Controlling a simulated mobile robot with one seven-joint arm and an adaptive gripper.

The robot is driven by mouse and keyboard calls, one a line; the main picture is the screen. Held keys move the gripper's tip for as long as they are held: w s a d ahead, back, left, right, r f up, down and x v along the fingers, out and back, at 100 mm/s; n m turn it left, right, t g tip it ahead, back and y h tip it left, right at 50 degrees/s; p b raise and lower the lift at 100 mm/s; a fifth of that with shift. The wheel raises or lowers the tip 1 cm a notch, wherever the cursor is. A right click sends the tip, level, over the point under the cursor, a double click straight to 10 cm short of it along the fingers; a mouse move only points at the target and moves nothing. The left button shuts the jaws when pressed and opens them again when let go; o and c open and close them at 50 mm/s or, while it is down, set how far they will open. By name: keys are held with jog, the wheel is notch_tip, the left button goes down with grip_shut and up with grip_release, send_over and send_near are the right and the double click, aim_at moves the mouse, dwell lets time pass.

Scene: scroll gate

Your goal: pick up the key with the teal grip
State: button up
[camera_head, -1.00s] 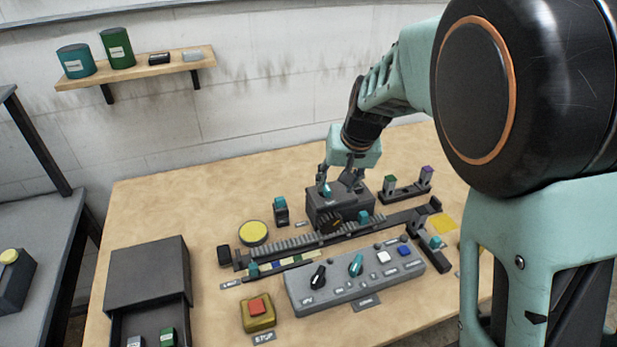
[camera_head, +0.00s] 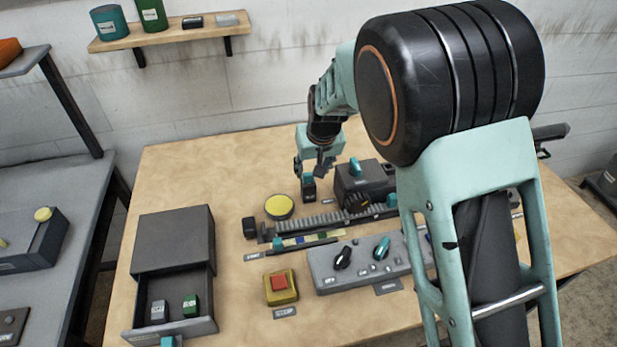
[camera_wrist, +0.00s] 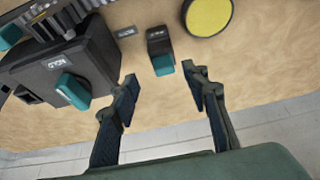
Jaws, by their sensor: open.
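A teal grip (camera_wrist: 163,65) stands up from a small dark labelled holder (camera_wrist: 159,42), near the yellow disc; I take it for the key, its shaft hidden in the holder. In the head view the holder (camera_head: 309,193) is under my gripper (camera_head: 311,172), which partly covers the grip. In the wrist view my gripper (camera_wrist: 159,72) is open, with its fingers apart on either side of the grip and nothing held. Another teal grip (camera_wrist: 72,90) sits on the larger dark box (camera_wrist: 75,62) to the left; it also shows in the head view (camera_head: 355,166).
A yellow disc (camera_head: 279,207) lies left of the holder. A toothed rail (camera_head: 310,222) and a grey control panel (camera_head: 350,268) are in front. An open drawer (camera_head: 172,310) stands front left. My arm hides the table's right part.

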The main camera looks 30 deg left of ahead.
aim_at(308, 174)
jog(key=a+f, duration=0.1)
jog(key=w+f, duration=0.1)
jog(key=shift+a+f+p, duration=0.35)
jog(key=shift+p, duration=0.05)
jog(key=shift+w+a+f, duration=0.1)
jog(key=shift+w+f, duration=0.15)
jog(key=shift+f, duration=0.3)
grip_shut()
jog(key=shift+r, duration=0.1)
